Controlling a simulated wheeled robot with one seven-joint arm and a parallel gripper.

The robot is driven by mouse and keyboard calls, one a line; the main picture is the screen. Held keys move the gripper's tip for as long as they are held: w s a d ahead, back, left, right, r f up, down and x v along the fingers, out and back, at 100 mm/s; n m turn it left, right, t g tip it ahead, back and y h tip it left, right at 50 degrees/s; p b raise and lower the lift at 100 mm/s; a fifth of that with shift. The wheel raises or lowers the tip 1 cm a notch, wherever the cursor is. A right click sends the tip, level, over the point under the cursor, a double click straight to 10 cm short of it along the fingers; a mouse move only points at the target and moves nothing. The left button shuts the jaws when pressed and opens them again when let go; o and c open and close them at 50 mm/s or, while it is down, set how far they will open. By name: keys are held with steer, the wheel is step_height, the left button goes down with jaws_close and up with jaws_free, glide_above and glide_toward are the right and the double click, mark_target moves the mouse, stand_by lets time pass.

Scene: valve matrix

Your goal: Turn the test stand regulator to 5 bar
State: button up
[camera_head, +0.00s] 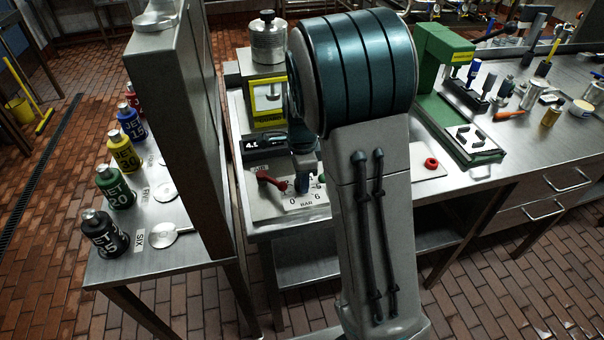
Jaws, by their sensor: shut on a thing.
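The test stand regulator has a blue-grey knob (302,184) on a pale dial plate (306,200) marked 0, 6 and BAR. My gripper (304,171) reaches down from above and is shut on the knob. My arm covers the right of the stand, and the fingertips are small and partly hidden. A dark display (256,146) behind the dial shows digits that look like 4.1, but they are too small to be sure. The knob's pointer direction cannot be made out.
A red lever (270,182) sits just left of the dial. A tall grey column (180,120) and several colour-labelled JET bottles (122,153) stand further left.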

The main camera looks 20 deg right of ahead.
steer(key=shift+r+m+p, duration=0.15)
steer(key=shift+m+p, duration=0.25)
steer(key=shift+m, duration=0.7)
steer(key=shift+w, duration=0.1)
steer(key=o, duration=1)
step_height(320, 180, up, 14)
steer(key=shift+f, duration=0.15)
